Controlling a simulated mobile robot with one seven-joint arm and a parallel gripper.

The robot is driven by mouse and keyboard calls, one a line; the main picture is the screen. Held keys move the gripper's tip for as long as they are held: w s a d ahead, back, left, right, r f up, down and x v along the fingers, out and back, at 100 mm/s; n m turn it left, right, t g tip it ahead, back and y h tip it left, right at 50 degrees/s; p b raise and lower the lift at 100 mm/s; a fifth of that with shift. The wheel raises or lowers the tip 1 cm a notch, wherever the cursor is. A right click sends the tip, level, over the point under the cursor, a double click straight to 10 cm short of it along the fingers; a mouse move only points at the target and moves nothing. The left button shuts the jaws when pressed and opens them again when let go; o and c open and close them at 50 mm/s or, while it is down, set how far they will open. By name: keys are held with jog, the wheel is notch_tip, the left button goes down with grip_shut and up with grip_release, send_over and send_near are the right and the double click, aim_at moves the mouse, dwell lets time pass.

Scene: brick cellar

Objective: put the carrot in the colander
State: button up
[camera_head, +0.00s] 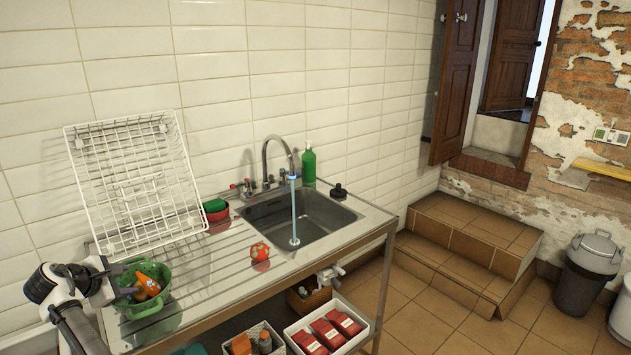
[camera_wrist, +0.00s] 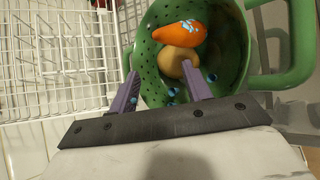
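The green colander (camera_head: 155,305) stands on the drainboard at the lower left, and its wall (camera_wrist: 232,45) fills much of the wrist view. The orange carrot (camera_head: 148,285) lies inside it; in the wrist view the carrot (camera_wrist: 180,31) rests across the far part of the bowl with light blue marks on it. A tan, rounded item (camera_wrist: 178,62) sits beside the carrot in the bowl. My gripper (camera_wrist: 160,68) is open, its two purple fingers apart and reaching over the colander's near side. The fingers do not hold the carrot.
A white wire rack (camera_head: 140,185) leans on the tiles behind the colander. A red round item (camera_head: 260,251) lies on the drainboard before the sink (camera_head: 300,222), where water runs. A green bottle (camera_head: 309,166) stands behind the sink.

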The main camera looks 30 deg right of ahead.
jog(key=b+v, duration=0.4)
jog(key=v, duration=1)
